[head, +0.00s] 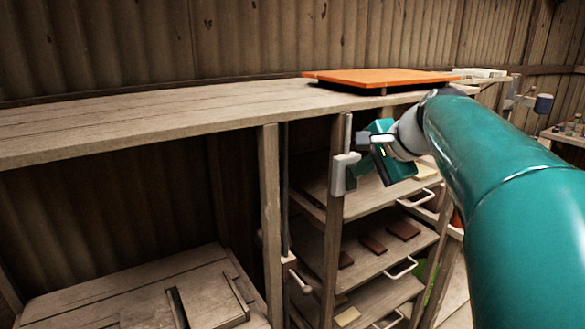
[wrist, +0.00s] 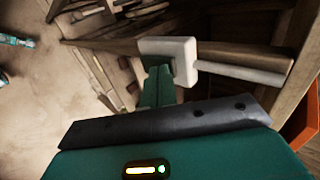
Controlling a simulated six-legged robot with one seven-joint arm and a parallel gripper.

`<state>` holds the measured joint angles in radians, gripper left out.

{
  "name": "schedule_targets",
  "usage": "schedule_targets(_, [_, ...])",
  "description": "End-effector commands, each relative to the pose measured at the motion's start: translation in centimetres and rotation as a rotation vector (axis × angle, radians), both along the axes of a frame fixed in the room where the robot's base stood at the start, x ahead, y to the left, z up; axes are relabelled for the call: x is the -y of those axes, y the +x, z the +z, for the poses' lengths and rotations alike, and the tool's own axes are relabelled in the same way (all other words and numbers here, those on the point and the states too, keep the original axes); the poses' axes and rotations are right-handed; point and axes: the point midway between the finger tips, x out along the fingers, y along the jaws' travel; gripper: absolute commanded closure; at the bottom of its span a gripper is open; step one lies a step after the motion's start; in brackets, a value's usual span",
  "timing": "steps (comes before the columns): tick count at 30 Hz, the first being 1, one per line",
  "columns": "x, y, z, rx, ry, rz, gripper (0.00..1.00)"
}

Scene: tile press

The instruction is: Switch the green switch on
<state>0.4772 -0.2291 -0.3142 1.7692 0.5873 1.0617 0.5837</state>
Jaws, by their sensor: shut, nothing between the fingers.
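No switch that is clearly green shows in either view. A pale grey switch-like block (head: 345,174) sits on a wooden post, with a rod standing up from it. The block also shows in the wrist view (wrist: 172,56), with its rod pointing right. My gripper (head: 358,174) is shut and empty, right beside the block on its right side. In the wrist view my teal fingers (wrist: 158,88) reach up to the block and overlap its lower edge; I cannot tell whether they touch it.
A wooden counter (head: 150,118) runs above, with an orange panel (head: 380,77) on it. Drawers with brown tiles (head: 373,244) stand below, right of the post. Another pale lever (head: 290,262) is on a post lower left.

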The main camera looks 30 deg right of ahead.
Motion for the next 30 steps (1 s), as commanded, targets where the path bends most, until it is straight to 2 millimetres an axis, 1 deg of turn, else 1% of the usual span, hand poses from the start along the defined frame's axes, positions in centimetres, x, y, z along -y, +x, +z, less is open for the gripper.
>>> schedule_targets(8, [0.0,0.0,0.0,0.002,0.000,0.000,1.00])
schedule_targets(20, [0.0,0.0,1.5,0.003,0.000,0.000,1.00])
schedule_targets(30, [0.0,0.0,1.6,0.003,0.000,0.000,1.00])
